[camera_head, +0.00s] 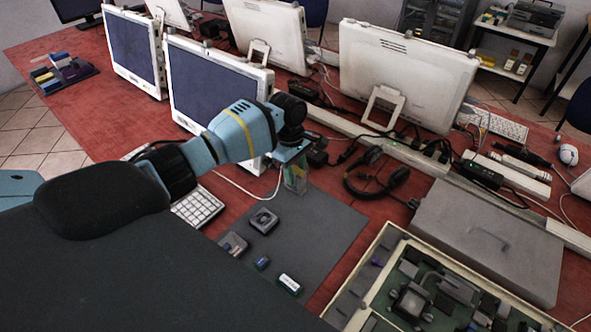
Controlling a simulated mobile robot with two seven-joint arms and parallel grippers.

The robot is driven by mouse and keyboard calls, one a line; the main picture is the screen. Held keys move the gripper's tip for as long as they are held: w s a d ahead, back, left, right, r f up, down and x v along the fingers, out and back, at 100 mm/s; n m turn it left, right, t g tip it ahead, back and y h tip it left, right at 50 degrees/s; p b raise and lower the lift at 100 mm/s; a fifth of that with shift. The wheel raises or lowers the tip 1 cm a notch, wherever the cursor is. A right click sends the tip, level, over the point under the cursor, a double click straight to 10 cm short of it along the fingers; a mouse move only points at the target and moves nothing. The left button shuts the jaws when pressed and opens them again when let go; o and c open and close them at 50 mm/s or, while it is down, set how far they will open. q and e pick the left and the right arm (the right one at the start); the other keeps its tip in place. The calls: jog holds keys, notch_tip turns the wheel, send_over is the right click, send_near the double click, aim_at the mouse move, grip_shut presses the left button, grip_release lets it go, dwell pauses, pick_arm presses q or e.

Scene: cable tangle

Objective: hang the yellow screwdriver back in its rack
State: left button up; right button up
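I cannot make out a yellow screwdriver or a screwdriver rack in the head view. My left gripper (296,180) points down over the back edge of the grey mat (318,232), in front of a monitor. Its fingers are small and partly blurred, with a greenish patch at them. I cannot tell whether they are open or hold anything. My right gripper is not in view.
Small parts and a white-and-green box (289,284) lie on the mat. A headset (376,176) lies to its right. A grey case (490,236) and an open electronics tray (345,300) fill the right front. Several monitors (410,78) line the red table.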

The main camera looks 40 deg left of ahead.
pick_arm(q)
jog(key=r, duration=0.5)
jog(key=a+r+p, duration=0.1)
jog(key=r, duration=0.1)
jog(key=shift+r, duration=0.4)
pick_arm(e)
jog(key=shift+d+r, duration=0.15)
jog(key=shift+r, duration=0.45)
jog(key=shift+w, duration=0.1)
pick_arm(q)
jog(key=shift+r+p, duration=0.6)
jog(key=shift+r, duration=0.4)
notch_tip(320, 180, up, 4)
jog(key=shift+r+p, duration=0.1)
jog(key=shift+p, duration=0.9)
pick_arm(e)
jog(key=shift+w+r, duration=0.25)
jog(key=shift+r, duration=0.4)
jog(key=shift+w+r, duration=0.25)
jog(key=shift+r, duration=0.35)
